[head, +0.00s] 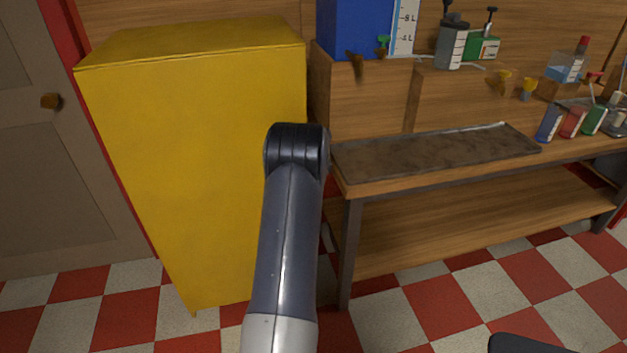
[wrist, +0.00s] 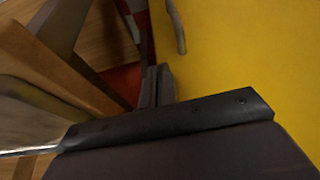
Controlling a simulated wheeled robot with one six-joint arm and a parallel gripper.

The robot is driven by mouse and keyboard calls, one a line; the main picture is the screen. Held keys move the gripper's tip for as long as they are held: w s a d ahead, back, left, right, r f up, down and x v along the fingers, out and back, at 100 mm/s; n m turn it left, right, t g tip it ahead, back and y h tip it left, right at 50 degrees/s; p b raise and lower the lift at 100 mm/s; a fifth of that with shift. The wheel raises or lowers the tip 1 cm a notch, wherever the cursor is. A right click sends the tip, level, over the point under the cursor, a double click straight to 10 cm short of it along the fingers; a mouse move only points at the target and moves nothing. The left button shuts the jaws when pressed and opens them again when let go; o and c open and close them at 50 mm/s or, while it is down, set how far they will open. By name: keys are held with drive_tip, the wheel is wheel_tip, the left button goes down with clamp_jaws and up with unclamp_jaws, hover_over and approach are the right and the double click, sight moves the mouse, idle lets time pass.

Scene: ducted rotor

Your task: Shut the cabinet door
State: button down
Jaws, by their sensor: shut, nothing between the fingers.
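The yellow cabinet (head: 185,150) stands left of the workbench. Its broad front meets the top edge with no clear gap showing in the head view; my arm covers part of its right side. In the wrist view, a yellow surface of the cabinet (wrist: 240,60) fills the right side, and a grey curved handle (wrist: 178,30) stands on it near its left edge. My gripper (wrist: 157,85) is shut and empty, close beside the yellow surface and below the handle in the picture. I cannot tell whether it touches. In the head view the gripper is hidden behind my arm.
A wooden workbench (head: 470,205) with a dark tray (head: 430,152), bottles and a blue container (head: 353,28) stands right of the cabinet, leaving only a narrow gap. A grey door (head: 60,170) is at the left.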

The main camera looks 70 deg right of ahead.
drive_tip(key=v, duration=1)
drive_tip(key=shift+s+a, duration=0.2)
drive_tip(key=shift+a, duration=0.1)
drive_tip(key=shift+f, duration=0.2)
